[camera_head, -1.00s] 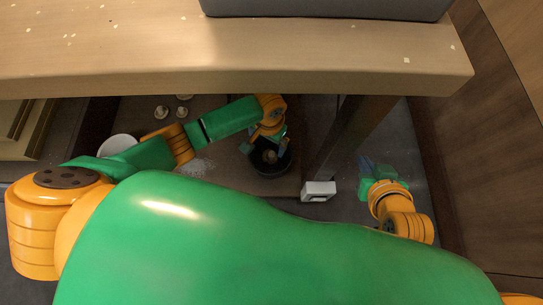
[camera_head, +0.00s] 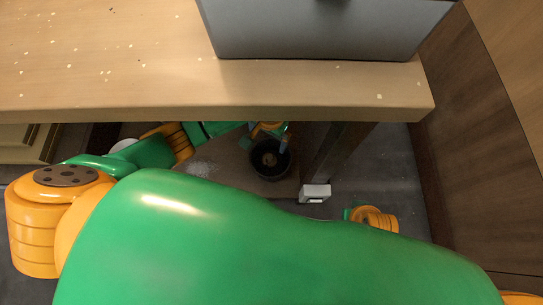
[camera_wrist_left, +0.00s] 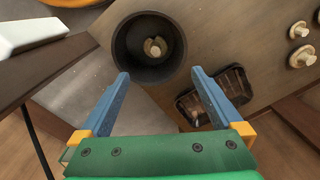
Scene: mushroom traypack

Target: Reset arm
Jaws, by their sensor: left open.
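My left gripper (camera_wrist_left: 160,73) is open, its two blue fingers apart with nothing between them. In the head view it shows at the black pot's far rim (camera_head: 272,134), partly hidden by the table edge. The round black pot (camera_head: 268,176) stands on the lower surface, with a pale mushroom (camera_head: 268,159) inside. In the left wrist view the pot (camera_wrist_left: 120,50) and mushroom (camera_wrist_left: 155,47) lie beyond the fingertips. My right wrist (camera_head: 374,219) shows at the lower right with a sliver of green beside it; its fingers are hidden.
A wooden table (camera_head: 120,60) with a grey bin (camera_head: 325,35) spans the top. A white block (camera_head: 315,192) is right of the pot. In the left wrist view, a dark tray (camera_wrist_left: 236,77) lies beside a finger and loose mushrooms (camera_wrist_left: 301,57) are at the right.

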